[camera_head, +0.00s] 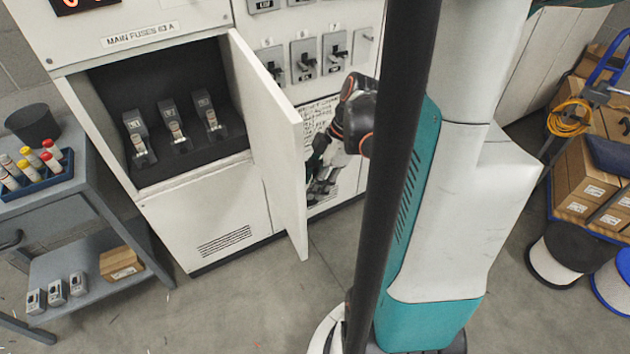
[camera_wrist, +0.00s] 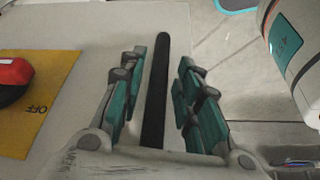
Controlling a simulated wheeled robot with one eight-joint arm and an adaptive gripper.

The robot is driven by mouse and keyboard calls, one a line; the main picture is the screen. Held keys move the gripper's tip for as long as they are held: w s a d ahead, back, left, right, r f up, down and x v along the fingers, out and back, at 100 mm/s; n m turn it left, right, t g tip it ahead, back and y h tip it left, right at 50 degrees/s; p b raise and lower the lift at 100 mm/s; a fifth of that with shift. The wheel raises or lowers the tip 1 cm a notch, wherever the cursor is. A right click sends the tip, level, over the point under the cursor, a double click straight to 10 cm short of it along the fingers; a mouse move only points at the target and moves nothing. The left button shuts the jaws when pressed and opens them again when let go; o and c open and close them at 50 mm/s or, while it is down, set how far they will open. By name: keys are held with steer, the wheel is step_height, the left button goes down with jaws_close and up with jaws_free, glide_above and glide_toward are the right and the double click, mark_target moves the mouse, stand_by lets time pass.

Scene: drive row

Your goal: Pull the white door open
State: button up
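The white door (camera_head: 266,128) of the fuse compartment stands swung well open, hinged on its left side in the head view. Its front face is turned away from the head camera. My gripper (camera_head: 322,180) shows partly behind the door's free edge. In the wrist view my gripper (camera_wrist: 160,85) has its two teal-padded fingers apart, one on each side of a long black handle bar (camera_wrist: 157,100). A gap shows between the bar and each finger. The door's pale face (camera_wrist: 90,35) lies behind the bar.
The open compartment holds several fuses (camera_head: 172,128). A yellow OFF plate (camera_wrist: 45,100) with a red knob (camera_wrist: 14,74) sits left of the handle. A grey cart (camera_head: 75,215) stands left of the cabinet. Boxes (camera_head: 585,180) and spools (camera_head: 562,255) are at right. Floor before the cabinet is clear.

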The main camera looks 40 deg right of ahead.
steer(key=shift+r, duration=0.15)
steer(key=v, duration=0.7)
stand_by(0.3)
steer(key=shift+r, duration=0.1)
stand_by(0.3)
